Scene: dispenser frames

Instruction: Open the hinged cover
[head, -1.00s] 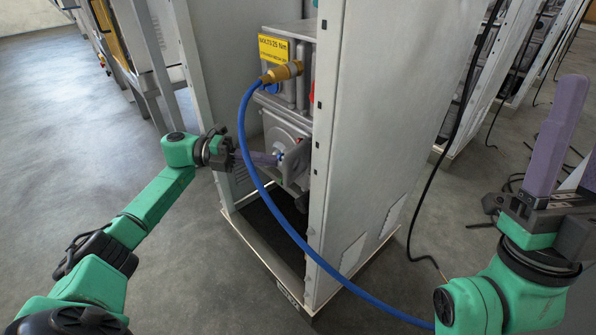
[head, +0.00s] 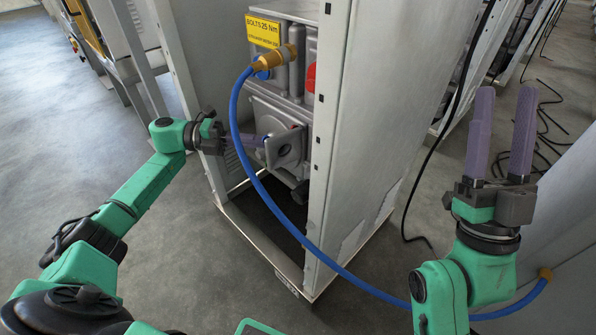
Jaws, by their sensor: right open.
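The likely hinged cover (head: 286,149) is a grey metal plate with a round hole, on the front of a grey machine unit (head: 262,112) inside an open cabinet. It stands at an angle to the unit's face. My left gripper (head: 262,141) reaches in from the left, its purple fingers at the cover's left edge. I cannot tell whether they touch it or how far apart they are. My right gripper (head: 505,92) is open and empty, pointing up at the right, far from the cover.
A blue hose (head: 262,190) runs from a brass fitting (head: 275,62) down in front of the cabinet, close to my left gripper. The cabinet's side panel (head: 375,120) stands right of the cover. A yellow label (head: 263,30) and a red cap (head: 311,77) are above. Floor at left is clear.

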